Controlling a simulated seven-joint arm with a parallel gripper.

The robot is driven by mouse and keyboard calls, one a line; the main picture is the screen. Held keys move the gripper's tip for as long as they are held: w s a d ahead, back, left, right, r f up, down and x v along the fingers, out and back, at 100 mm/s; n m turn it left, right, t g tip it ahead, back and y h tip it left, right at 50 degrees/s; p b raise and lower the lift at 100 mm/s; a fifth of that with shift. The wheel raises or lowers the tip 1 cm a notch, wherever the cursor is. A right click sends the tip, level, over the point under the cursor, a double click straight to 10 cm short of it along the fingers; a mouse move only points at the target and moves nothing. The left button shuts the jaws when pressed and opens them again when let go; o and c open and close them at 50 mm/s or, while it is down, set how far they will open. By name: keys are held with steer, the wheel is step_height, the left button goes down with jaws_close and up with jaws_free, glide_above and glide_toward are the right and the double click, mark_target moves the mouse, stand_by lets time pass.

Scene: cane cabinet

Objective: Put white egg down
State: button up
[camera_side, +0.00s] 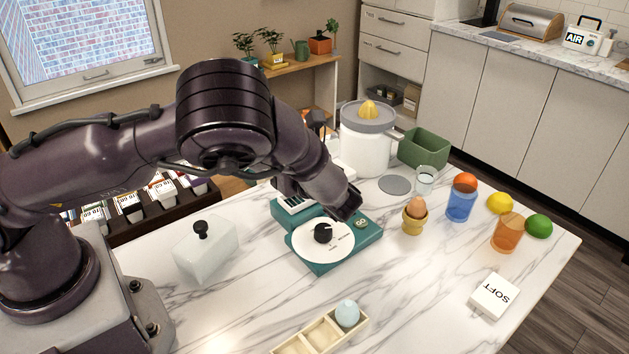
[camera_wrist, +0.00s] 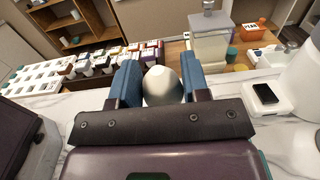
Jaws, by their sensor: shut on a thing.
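In the wrist view, my gripper (camera_wrist: 161,72) has its two blue fingers shut on the white egg (camera_wrist: 163,87), one finger on each side. The egg is held up in front of the view; its lower part is hidden by the gripper body. In the side view, my arm hides the fingers and the white egg. There, a cream tray (camera_side: 293,346) at the front holds a pale blue egg (camera_side: 347,313) in its right end compartment. The other compartments in view look empty. A brown egg (camera_side: 417,206) stands in a yellow egg cup (camera_side: 414,222).
A teal device with a white dial (camera_side: 339,243) stands mid-table, beneath my arm. A glass butter dish (camera_side: 205,249) is left. A juicer (camera_side: 365,148), blue glass (camera_side: 460,204), orange glass (camera_side: 507,234) and SOFT block (camera_side: 493,296) stand right. The marble between tray and block is clear.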

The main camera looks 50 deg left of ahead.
steer(key=w+f, duration=0.4)
steer(key=w, duration=0.1)
steer(key=w+a+f, duration=0.1)
steer(key=w+f, duration=0.2)
steer(key=shift+w, duration=0.15)
steer(key=shift+w+f, duration=0.15)
steer(key=shift+f, duration=0.7)
steer(key=shift+w+f, duration=0.1)
steer(key=shift+f, duration=0.7)
steer(key=shift+f, duration=0.15)
steer(key=o, duration=0.9)
steer(key=d, duration=1.3)
steer(key=shift+w+f, duration=0.15)
steer(key=shift+f, duration=0.05)
steer(key=shift+a+r, duration=0.1)
